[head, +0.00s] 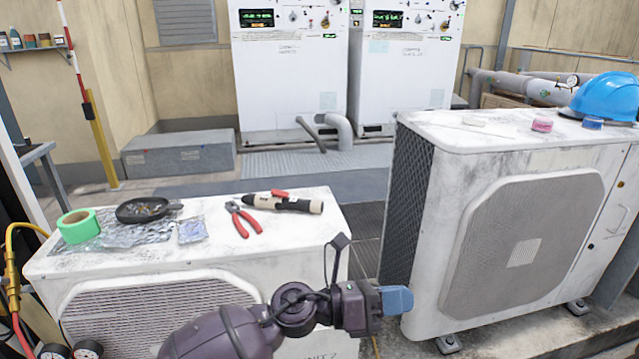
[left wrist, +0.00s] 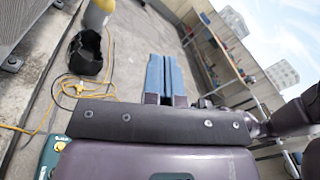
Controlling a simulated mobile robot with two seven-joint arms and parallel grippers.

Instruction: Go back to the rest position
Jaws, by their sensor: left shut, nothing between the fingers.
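My left gripper (head: 397,300) has blue fingers and a dark purple arm. In the head view it sits low in the middle, in front of the gap between the two white condensers. In the left wrist view its two blue fingers (left wrist: 165,76) lie side by side, shut with nothing between them. It touches no object that I can see. My right gripper is not in view.
The left condenser (head: 300,255) carries green tape (head: 78,226), a black dish (head: 143,210), red pliers (head: 243,218) and a torch-like tool (head: 283,202). The right condenser (head: 420,230) carries a blue helmet (head: 606,97). Yellow cable (left wrist: 45,112) lies on the floor.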

